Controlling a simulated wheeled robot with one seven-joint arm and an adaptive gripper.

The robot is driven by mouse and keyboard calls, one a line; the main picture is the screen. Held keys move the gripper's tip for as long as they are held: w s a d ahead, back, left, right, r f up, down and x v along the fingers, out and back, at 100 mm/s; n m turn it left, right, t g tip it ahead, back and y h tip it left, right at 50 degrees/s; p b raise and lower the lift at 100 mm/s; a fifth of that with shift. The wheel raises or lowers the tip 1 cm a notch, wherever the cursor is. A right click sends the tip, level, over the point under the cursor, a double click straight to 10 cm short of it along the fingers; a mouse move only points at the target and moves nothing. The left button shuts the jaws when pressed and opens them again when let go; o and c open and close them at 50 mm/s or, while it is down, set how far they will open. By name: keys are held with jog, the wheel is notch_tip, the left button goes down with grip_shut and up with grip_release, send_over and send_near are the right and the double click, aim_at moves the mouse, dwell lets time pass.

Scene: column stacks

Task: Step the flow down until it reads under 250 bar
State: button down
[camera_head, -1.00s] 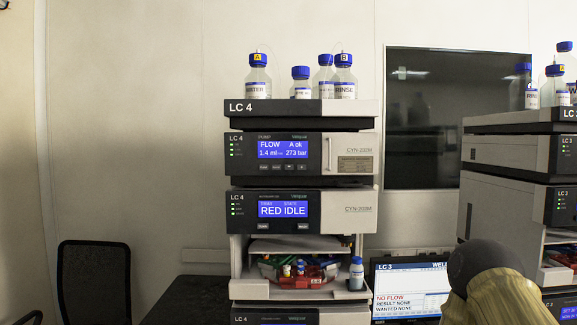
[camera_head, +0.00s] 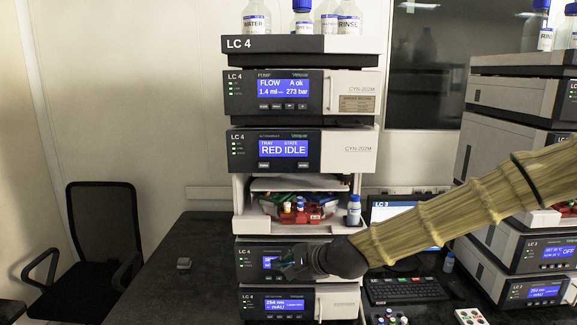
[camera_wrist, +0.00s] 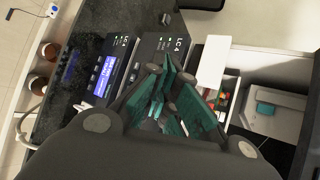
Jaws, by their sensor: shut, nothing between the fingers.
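The LC 4 pump (camera_head: 335,97) is the upper module of the stack in the head view. Its blue display (camera_head: 283,88) reads FLOW 1.4 ml, A ok, 273 bar. A row of small dark buttons (camera_head: 283,106) sits below the display. My gripper (camera_head: 290,262) is shut and empty, in front of a lower LC 4 module (camera_head: 250,262), well below the pump, and covers part of that module's display. In the wrist view the gripper's greenish fingers (camera_wrist: 165,100) point at the stack, and a lit blue display (camera_wrist: 103,75) shows beside them. I cannot tell whether the fingers touch anything.
The autosampler (camera_head: 340,152) reads RED IDLE, with an open tray bay (camera_head: 300,208) and a small bottle (camera_head: 354,210) below. Bottles (camera_head: 256,18) stand on top. A keyboard (camera_head: 400,290) and second stack (camera_head: 515,100) are right. A chair (camera_head: 100,235) is left.

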aim_at(290, 104)
notch_tip(290, 104, up, 39)
jog(key=w+d+m+t+y+p, duration=0.1)
jog(key=m+t+y, duration=0.2)
jog(key=y, duration=0.1)
jog(key=shift+w+d+f+m+t, duration=0.15)
jog(key=shift+w+d+m+t, duration=0.05)
jog(key=shift+m+t, duration=0.1)
jog(key=shift+w+p, duration=0.65)
jog(key=shift+w, duration=3.75)
jog(key=shift+w, duration=0.1)
jog(key=shift+w, duration=0.35)
